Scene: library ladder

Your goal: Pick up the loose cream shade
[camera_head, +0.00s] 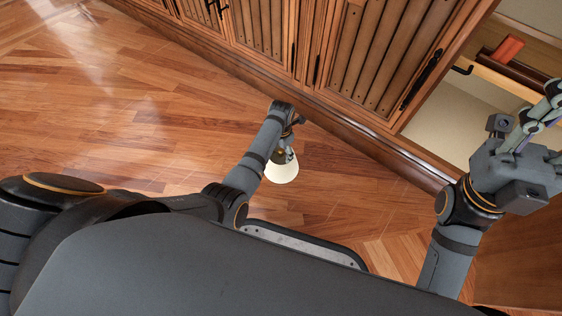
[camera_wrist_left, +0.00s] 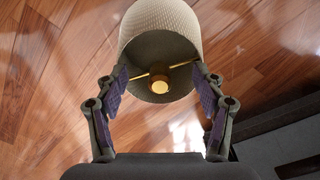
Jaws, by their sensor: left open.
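The cream shade (camera_head: 282,173) is near the floor, just below my left gripper (camera_head: 286,154) in the head view, which partly covers it. In the left wrist view the shade (camera_wrist_left: 160,22) shows its open end, with a brass fitting and crossbar inside. My left gripper (camera_wrist_left: 162,84) is open there, one finger on each side of the shade's near rim. I cannot tell whether the pads touch it. My right gripper (camera_head: 540,125) is at the right edge of the head view, away from the shade. Its fingertips are partly cut off.
Wooden cabinets (camera_head: 260,40) with slatted doors and dark handles run along the back, with a base ledge close to my left arm. An open shelf (camera_head: 455,110) at right has a red object (camera_head: 507,48) above it. The wood floor (camera_head: 100,110) at left is clear.

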